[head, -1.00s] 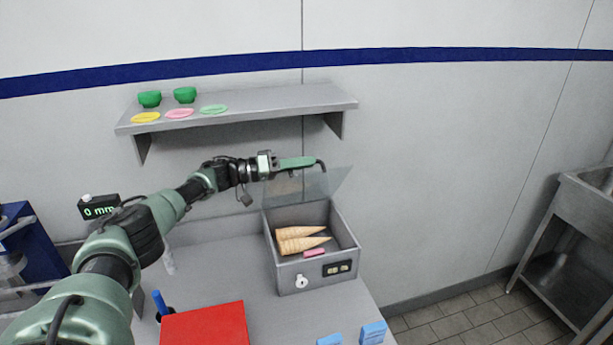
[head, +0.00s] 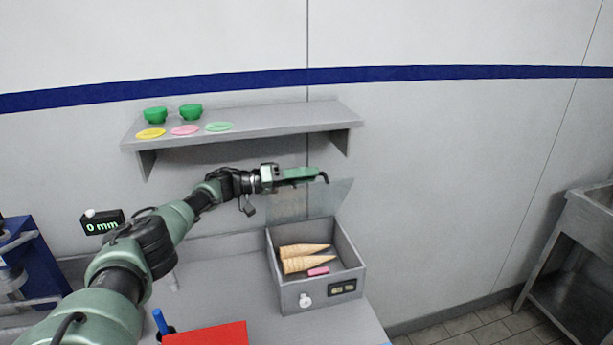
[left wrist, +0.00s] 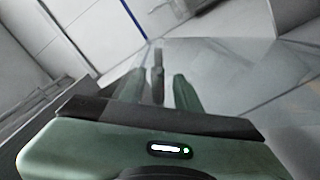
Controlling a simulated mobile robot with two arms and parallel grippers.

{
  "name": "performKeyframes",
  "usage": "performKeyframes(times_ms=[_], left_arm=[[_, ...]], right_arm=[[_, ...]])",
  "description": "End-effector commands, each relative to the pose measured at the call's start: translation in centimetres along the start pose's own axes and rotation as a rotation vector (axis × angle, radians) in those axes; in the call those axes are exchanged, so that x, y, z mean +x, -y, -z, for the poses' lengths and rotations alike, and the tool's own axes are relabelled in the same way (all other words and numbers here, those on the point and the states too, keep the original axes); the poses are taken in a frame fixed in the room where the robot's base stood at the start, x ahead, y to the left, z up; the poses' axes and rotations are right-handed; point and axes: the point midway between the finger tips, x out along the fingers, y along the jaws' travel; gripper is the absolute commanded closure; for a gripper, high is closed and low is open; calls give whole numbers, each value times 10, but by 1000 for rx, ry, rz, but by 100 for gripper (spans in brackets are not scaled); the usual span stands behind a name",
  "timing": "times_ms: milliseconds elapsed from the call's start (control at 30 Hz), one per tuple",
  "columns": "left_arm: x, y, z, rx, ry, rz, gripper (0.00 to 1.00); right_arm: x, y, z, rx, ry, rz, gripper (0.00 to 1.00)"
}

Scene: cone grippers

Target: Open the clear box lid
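The grey box (head: 291,291) stands on the counter with its top open. Its clear lid (head: 338,198) is raised and stands up at the back of the box, tilted toward the wall. My left gripper (head: 325,177) is at the lid's upper edge, above the back of the box. In the left wrist view, the two green fingers (left wrist: 157,88) are apart, with a dark bar between them and the clear lid (left wrist: 205,50) beyond. Whether the fingers touch the lid is unclear. My right gripper is not in view.
The box holds tan cones (head: 304,262) and a pink block (head: 318,271). A wall shelf (head: 290,115) with green bowls and coloured discs is above my left arm. A red board (head: 207,335) lies in front. A metal sink (head: 590,225) is at right.

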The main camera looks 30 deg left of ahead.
Motion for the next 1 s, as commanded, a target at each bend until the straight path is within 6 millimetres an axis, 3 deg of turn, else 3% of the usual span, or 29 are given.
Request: performKeyframes(times_ms=[233, 633, 1000], left_arm=[[-9, 2, 0, 1, -1, 1, 67], [-70, 3, -1, 0, 0, 2, 67], [-78, 1, 0, -1, 0, 0, 67]], right_arm=[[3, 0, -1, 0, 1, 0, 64], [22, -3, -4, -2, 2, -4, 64], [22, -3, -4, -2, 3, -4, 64]])
